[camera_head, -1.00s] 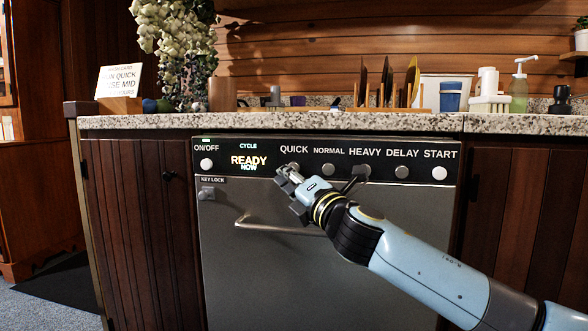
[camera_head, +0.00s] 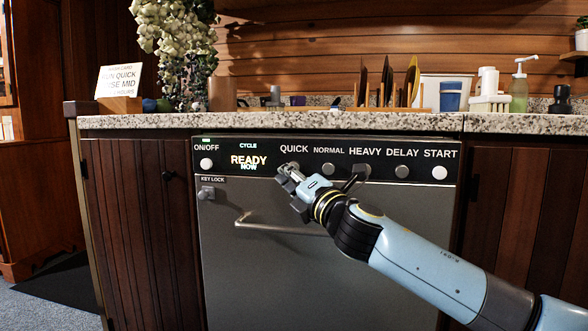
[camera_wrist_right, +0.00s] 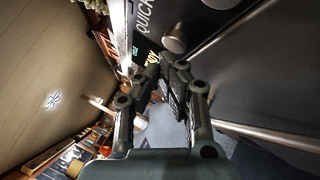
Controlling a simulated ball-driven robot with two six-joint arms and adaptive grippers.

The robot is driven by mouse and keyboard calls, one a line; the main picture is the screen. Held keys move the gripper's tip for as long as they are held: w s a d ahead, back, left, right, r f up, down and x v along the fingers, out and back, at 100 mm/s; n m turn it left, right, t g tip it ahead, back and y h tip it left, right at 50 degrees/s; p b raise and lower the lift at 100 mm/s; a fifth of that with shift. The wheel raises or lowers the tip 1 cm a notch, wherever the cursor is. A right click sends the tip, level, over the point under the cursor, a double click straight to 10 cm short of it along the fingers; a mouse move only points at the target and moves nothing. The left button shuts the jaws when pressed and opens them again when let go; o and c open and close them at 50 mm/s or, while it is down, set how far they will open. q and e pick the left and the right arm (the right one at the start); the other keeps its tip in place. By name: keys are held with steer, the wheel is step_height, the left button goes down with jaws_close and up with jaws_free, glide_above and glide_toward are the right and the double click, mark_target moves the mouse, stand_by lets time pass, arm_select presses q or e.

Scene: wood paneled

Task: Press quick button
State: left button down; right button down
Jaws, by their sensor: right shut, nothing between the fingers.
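The dishwasher front (camera_head: 250,270) has a black control panel with a row of round buttons. The quick button (camera_head: 293,165) sits under the QUICK label, partly covered by my gripper. It also shows in the right wrist view (camera_wrist_right: 175,41), as a pale round knob below the label. My right gripper (camera_head: 284,172) is shut and empty, with its fingertips just below and left of that button in the head view. In the right wrist view, the fingertips (camera_wrist_right: 168,60) lie close to the knob; I cannot tell whether they touch it. My left gripper is in neither view.
The start button (camera_head: 440,173) and a delay button (camera_head: 401,172) lie to the right, the on/off button (camera_head: 206,164) to the left. A bar handle (camera_head: 275,228) projects below the panel. The granite counter (camera_head: 330,123) overhangs above. A sign (camera_head: 118,80) stands at left.

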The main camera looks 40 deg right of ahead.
steer(key=shift+w+d, duration=0.35)
stand_by(0.8)
steer(key=shift+s+a, duration=0.65)
steer(key=shift+a, duration=0.05)
steer(key=s+a+p, duration=0.2)
steer(key=s+a, duration=0.2)
steer(key=shift+a, duration=0.3)
stand_by(0.9)
